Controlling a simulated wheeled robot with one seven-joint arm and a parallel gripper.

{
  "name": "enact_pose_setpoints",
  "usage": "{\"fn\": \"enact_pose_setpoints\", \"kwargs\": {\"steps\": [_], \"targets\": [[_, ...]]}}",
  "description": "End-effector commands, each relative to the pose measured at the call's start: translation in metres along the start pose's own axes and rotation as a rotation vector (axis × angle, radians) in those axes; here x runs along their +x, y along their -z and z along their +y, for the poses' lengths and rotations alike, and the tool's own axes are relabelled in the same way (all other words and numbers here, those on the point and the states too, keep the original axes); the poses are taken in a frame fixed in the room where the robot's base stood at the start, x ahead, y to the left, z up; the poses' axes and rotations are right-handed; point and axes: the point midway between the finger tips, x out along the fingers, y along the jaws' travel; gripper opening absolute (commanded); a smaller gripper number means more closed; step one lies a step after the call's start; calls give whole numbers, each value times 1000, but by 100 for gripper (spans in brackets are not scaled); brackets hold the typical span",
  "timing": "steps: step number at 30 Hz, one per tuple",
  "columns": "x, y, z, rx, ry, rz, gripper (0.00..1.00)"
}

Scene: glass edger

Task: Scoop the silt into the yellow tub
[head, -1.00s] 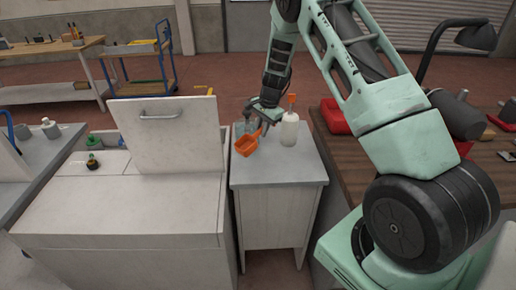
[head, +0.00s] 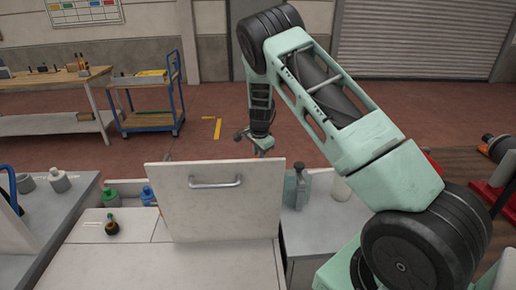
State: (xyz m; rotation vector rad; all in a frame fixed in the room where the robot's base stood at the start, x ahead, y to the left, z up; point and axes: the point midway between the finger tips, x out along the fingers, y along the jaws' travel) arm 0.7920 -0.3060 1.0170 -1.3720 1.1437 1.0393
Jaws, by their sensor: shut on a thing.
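My gripper (head: 262,148) is at the end of my outstretched arm, just above and behind the top edge of the raised white lid (head: 215,215). It is small here and its lower part is hidden by the lid. The orange scoop, seen at my gripper a second ago, does not show now; the lid hides the space below my fingers. I see no silt and no yellow tub in this view.
The lid stands upright on the white cabinet (head: 110,265). Green (head: 110,197) and blue (head: 148,196) containers are left of the lid. A blue trolley (head: 150,120) stands behind.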

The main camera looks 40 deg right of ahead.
Motion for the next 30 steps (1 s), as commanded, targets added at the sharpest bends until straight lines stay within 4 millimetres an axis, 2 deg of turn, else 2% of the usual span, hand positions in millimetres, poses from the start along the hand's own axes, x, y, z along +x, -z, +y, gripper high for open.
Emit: {"fn": "enact_pose_setpoints", "kwargs": {"steps": [1, 11, 30], "targets": [[8, -1, 2, -2, -1, 4, 0], [30, -4, 6, -4, -1, 10, 0], [90, -10, 16, -3, 0, 10, 0]]}}
